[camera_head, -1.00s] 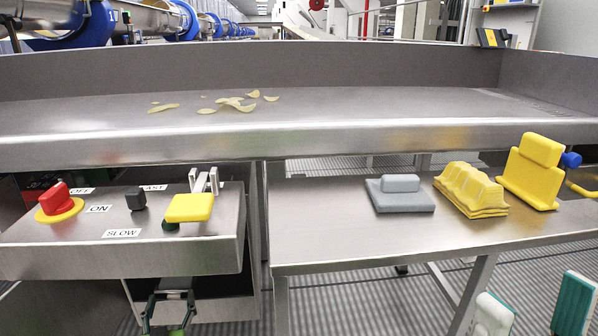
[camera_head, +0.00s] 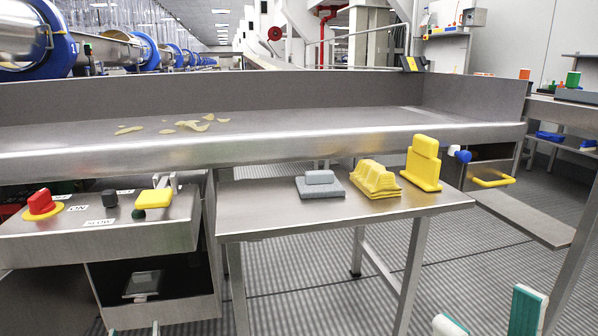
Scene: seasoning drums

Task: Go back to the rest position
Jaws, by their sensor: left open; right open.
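Only the fingertips of my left gripper (camera_head: 134,331) show at the bottom edge, apart, below the control panel. My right gripper (camera_head: 486,318) shows at the bottom right as two separate white-and-teal fingers with nothing between them. Both grippers are open and look empty. They are clear of the control panel (camera_head: 150,235) and of the small metal table (camera_head: 270,218). The rest of both arms is out of view.
On the table stand a grey scraper-like block (camera_head: 319,184), a yellow ridged stack (camera_head: 374,180) and a yellow upright block (camera_head: 422,165). The panel carries a red knob (camera_head: 40,203) and a yellow lever (camera_head: 153,199). Chips (camera_head: 195,125) lie on the conveyor trough (camera_head: 280,115). Open floor lies right of the table.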

